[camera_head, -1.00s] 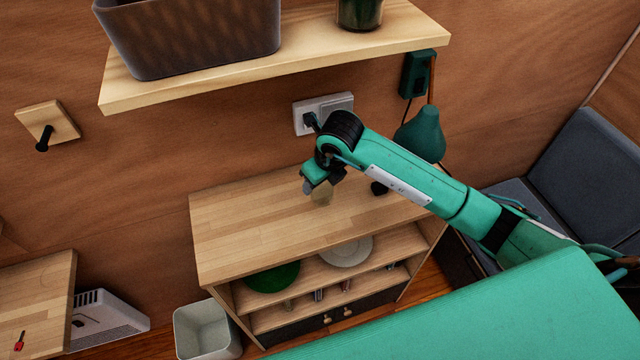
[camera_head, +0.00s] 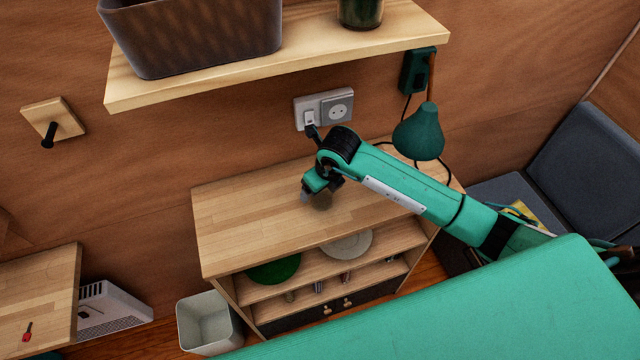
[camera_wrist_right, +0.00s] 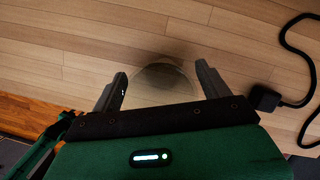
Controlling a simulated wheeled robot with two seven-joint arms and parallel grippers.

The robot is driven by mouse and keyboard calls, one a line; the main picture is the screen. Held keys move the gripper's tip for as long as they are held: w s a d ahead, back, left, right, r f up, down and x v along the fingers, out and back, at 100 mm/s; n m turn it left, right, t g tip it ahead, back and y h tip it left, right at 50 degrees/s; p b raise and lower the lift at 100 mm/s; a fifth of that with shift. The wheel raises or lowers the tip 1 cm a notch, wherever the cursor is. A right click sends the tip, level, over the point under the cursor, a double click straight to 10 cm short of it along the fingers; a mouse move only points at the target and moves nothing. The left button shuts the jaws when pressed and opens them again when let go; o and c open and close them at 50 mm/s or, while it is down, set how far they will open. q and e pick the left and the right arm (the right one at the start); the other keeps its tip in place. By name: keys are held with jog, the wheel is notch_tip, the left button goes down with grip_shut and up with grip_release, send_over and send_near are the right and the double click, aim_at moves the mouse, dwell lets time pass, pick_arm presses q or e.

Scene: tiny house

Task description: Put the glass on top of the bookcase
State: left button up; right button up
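The bookcase (camera_head: 235,240) is a low wooden cabinet with a flat, pale plank top. My right arm reaches over it from the right. My right gripper (camera_head: 310,195) is above the middle of the top, pointing down. In the right wrist view a dim, see-through glass (camera_wrist_right: 163,78) fills the space between the two fingers of this gripper (camera_wrist_right: 160,85), with the wooden top behind it. In the head view the glass (camera_head: 322,202) is only a small dark smudge below the gripper. I cannot tell whether its base touches the top. My left gripper is not in view.
A wall shelf (camera_head: 300,62) with a basket (camera_head: 195,40) hangs above. Plates lie on the bookcase's inner shelf. The left part of the top is clear.

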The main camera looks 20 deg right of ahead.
jog(key=shift+r, duration=0.2)
jog(key=shift+b+v, duration=1.8)
jog(key=shift+v, duration=4.1)
